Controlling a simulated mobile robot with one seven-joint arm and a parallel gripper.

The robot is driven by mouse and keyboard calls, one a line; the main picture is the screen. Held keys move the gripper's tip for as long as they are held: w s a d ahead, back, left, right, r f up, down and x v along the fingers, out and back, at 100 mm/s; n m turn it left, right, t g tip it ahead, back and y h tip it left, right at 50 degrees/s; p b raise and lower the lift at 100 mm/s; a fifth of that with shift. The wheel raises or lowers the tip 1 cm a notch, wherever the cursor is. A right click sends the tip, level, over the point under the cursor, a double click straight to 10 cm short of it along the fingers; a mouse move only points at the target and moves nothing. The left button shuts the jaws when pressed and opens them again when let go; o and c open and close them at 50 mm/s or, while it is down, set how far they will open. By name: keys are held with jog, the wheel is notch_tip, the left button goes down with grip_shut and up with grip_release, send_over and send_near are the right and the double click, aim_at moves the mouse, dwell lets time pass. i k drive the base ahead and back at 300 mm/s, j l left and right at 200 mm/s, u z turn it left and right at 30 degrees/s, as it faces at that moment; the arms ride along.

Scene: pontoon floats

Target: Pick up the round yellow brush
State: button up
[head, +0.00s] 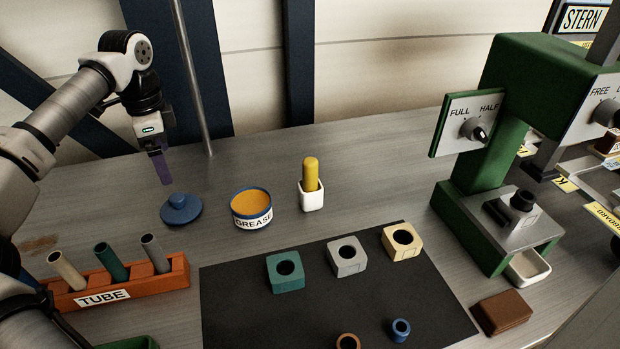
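The round yellow brush (310,172) stands upright in a small white holder (312,199) near the middle of the bench. Only its rounded yellow upper part shows; its lower end is hidden in the holder. My gripper (162,180) hangs at the left, pointing down, above and behind the blue lid. It is well to the left of the brush and apart from it. I see it side-on and cannot tell whether its fingers are apart. Nothing shows held in it.
An open grease tin (251,221) and a blue knobbed lid (181,212) lie between my gripper and the brush. An orange tube rack (177,277) is front left. A dark mat (240,327) holds several blocks in front. A green press (497,153) stands right. A metal pole (190,75) rises behind.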

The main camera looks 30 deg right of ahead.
aim_at(310, 165)
jog(key=k, duration=1)
